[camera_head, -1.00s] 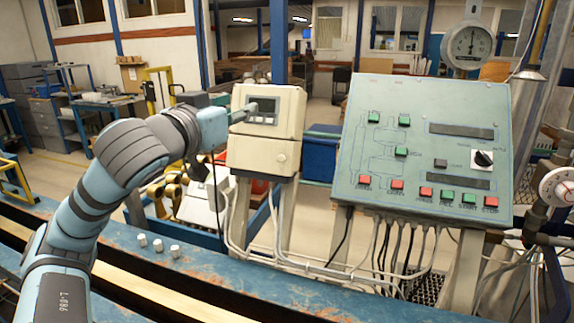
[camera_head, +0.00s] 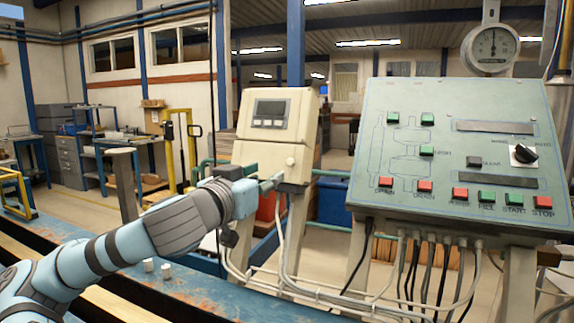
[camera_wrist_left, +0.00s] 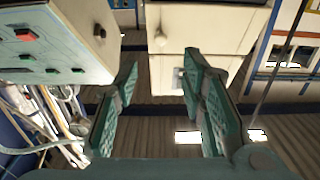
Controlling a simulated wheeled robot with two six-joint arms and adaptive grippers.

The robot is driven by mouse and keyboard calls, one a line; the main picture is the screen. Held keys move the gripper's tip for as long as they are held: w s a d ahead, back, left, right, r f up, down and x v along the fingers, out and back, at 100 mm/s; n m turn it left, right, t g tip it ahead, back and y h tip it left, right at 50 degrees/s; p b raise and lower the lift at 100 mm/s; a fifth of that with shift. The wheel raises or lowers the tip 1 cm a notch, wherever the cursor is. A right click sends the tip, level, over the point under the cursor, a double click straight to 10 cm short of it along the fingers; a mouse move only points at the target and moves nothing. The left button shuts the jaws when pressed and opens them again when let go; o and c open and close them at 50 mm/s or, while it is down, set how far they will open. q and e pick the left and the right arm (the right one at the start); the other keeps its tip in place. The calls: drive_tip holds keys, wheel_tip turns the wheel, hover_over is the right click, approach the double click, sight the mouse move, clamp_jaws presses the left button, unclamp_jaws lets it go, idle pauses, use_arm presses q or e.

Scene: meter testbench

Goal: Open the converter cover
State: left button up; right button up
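The converter (camera_head: 277,112) is a cream box with a grey display on a post. Its lower front is a cover (camera_head: 262,156) with a small round knob (camera_head: 291,162); the cover looks closed. In the left wrist view, which is upside down, the cover (camera_wrist_left: 205,28) and knob (camera_wrist_left: 160,39) show beyond the fingertips. My left gripper (camera_head: 272,181) is low in front of the converter, near the cover's bottom edge. Its green fingers (camera_wrist_left: 162,75) are apart with nothing between them. I cannot tell whether a fingertip touches the box. My right gripper is not in view.
A sloped green control panel (camera_head: 460,145) with red and green buttons stands to the right of the converter. Cables (camera_head: 410,260) hang below the panel and run to the converter. A blue bench edge (camera_head: 200,298) with small white knobs (camera_head: 166,271) lies in front.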

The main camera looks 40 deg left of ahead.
use_arm(q)
drive_tip(key=p, duration=0.4)
approach(289, 162)
drive_tip(key=w+r, duration=0.1)
drive_tip(key=x, duration=0.2)
drive_tip(key=p+x, duration=0.1)
drive_tip(key=x, duration=0.2)
drive_tip(key=f+p+x, duration=0.1)
drive_tip(key=x, duration=0.1)
drive_tip(key=shift+w+a, duration=0.2)
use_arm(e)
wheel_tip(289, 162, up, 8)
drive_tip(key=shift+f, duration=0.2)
use_arm(q)
drive_tip(key=shift+c, duration=0.6)
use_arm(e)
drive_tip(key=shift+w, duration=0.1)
use_arm(q)
clamp_jaws()
